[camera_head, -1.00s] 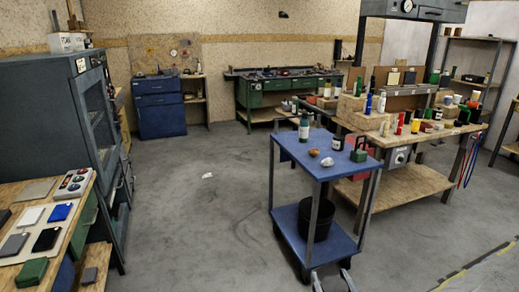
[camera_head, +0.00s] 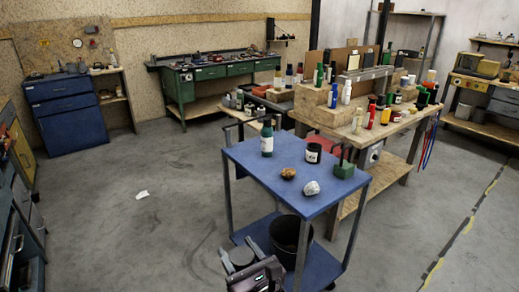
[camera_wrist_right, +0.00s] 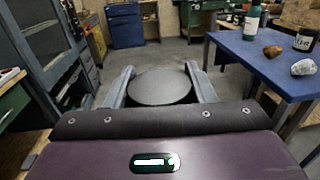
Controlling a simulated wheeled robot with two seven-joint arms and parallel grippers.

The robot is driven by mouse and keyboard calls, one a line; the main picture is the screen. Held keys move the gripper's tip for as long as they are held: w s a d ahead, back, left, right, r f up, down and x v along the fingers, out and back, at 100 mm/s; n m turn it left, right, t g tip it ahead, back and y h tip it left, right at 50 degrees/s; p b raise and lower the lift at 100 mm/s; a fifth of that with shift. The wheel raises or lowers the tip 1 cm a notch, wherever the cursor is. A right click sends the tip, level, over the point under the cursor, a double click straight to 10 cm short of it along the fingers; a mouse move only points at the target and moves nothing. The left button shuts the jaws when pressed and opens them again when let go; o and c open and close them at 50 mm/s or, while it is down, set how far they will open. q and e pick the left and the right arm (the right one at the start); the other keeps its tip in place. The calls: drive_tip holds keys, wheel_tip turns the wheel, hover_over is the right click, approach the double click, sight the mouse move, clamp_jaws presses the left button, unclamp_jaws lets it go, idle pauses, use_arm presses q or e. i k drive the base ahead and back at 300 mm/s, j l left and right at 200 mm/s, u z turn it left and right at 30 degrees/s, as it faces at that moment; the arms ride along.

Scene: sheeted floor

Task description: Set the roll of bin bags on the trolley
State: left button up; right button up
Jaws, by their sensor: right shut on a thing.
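The trolley is blue with two shelves; its top shelf (camera_head: 262,183) stands ahead of me and also shows at the right of the right wrist view (camera_wrist_right: 262,66). My right gripper (camera_head: 237,260) is low in front of the trolley's near left side, below its top. It is shut on a dark round thing, seemingly the roll of bin bags (camera_wrist_right: 160,88), whose flat grey end shows between the two fingers. In the head view the roll (camera_head: 241,257) is small and partly hidden by the gripper. My left gripper is not in view.
On the trolley top stand a dark green bottle (camera_head: 267,139), a dark jar (camera_head: 313,153), a brown lump (camera_head: 288,173), a pale lump (camera_head: 311,188) and a green block (camera_head: 344,169). A black bucket (camera_head: 290,236) is on the lower shelf. The top's near left part is bare.

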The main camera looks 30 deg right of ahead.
sight(288, 141)
drive_tip(key=i+z, duration=0.2)
drive_tip(key=i, duration=0.3)
drive_tip(key=i+j+z, duration=0.1)
drive_tip(key=i+z, duration=0.15)
drive_tip(key=i, duration=0.25)
drive_tip(key=i+j+z, duration=0.2)
drive_tip(key=i, duration=0.25)
drive_tip(key=i+j+z, duration=0.2)
drive_tip(key=i, duration=0.3)
drive_tip(key=i+z, duration=0.35)
drive_tip(key=i+j+z, duration=0.35)
drive_tip(key=i, duration=0.2)
drive_tip(key=i+j, duration=0.2)
